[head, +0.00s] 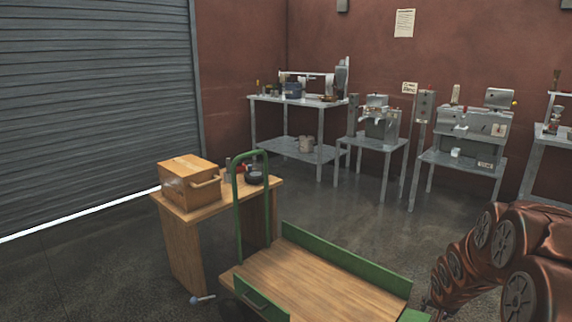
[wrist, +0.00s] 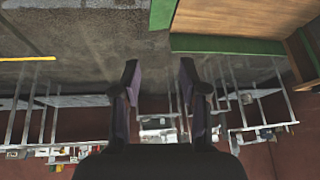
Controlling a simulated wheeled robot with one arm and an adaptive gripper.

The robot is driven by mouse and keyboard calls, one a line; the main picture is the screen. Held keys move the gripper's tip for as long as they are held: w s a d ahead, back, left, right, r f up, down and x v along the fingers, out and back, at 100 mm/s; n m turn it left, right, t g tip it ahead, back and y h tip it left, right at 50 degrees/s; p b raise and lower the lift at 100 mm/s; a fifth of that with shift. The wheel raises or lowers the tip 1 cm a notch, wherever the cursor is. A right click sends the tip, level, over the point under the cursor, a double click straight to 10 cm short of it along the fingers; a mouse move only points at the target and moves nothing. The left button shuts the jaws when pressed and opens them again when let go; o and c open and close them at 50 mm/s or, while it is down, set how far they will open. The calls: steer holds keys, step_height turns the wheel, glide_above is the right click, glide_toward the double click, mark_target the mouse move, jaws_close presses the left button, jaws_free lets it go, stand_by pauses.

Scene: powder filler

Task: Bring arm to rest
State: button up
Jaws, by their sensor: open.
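My gripper (wrist: 160,82) shows in the wrist view with its two dark fingers apart and nothing between them. Beyond the fingers there is grey floor, and the room appears upside down in this view. My reddish-brown arm (head: 510,262) shows at the lower right of the head view, to the right of the cart. The gripper itself cannot be made out in the head view.
A green-railed cart with a wooden deck (head: 310,280) stands close in front. Steel benches with machines (head: 378,122) line the red wall. Floor between cart and benches is clear.

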steer(key=s+a+r+n+g+y+p, duration=0.1)
steer(key=s+a+r+n+g+p, duration=0.1)
steer(key=s+a+r+p, duration=0.2)
steer(key=s+a+r+n+g+p, duration=0.2)
steer(key=s+a+r, duration=0.8)
steer(key=s, duration=1)
steer(key=s+a+r+n+g+y+p, duration=0.1)
steer(key=s+a+r+p, duration=0.5)
steer(key=s, duration=0.6)
step_height(320, 180, up, 3)
steer(key=shift+s+a+f+n+g+y, duration=0.1)
steer(key=shift+s+a+n+g+y, duration=0.25)
steer(key=shift+n+g, duration=0.6)
